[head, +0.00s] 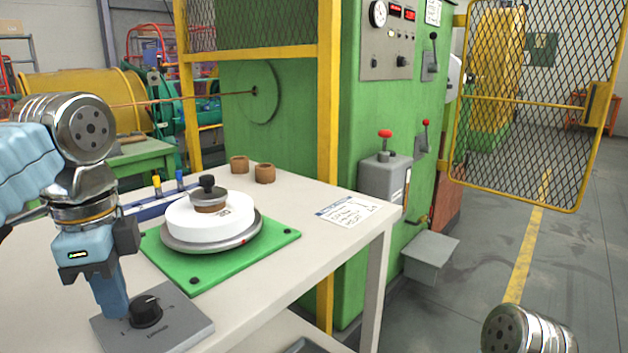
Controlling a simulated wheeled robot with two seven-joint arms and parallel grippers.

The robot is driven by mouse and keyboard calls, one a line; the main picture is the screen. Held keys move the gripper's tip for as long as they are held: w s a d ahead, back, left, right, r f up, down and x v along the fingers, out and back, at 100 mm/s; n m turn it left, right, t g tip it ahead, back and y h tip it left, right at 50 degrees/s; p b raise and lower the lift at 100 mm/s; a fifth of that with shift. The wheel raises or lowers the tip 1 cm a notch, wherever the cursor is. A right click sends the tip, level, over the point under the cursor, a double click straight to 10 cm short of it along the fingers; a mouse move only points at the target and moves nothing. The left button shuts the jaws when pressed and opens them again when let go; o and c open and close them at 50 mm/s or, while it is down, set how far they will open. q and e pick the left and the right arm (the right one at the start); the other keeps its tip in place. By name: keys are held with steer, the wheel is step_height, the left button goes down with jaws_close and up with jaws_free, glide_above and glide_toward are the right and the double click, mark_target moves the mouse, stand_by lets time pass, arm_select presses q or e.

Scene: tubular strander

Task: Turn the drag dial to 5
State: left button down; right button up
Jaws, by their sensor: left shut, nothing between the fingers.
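The drag dial (146,311) is a black round knob on a grey plate (183,325) at the front left of the white table. Small marks and lettering surround the knob, too small to read. My left gripper (114,308) is shut and empty, pointing down just left of the knob. Its fingertips are low over the plate's left part; I cannot tell whether they touch the plate or the knob. My right gripper is out of view; only part of my right arm shows at the bottom right.
A white spool (208,216) with a black knob on top sits on a grey disc over a green board (281,238), behind the dial. Two brown rings (265,173) and a paper card (347,211) lie on the table. A green machine (290,140) stands behind.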

arm_select(q)
steer(key=shift+s+a, duration=0.1)
steer(key=shift+a, duration=0.05)
steer(key=shift+a+r+p, duration=0.1)
steer(key=shift+r+p, duration=0.2)
steer(key=shift+p, duration=0.05)
step_height(320, 180, up, 2)
steer(key=shift+r+p, duration=0.25)
steer(key=shift+p, duration=1)
steer(key=shift+r, duration=1.45)
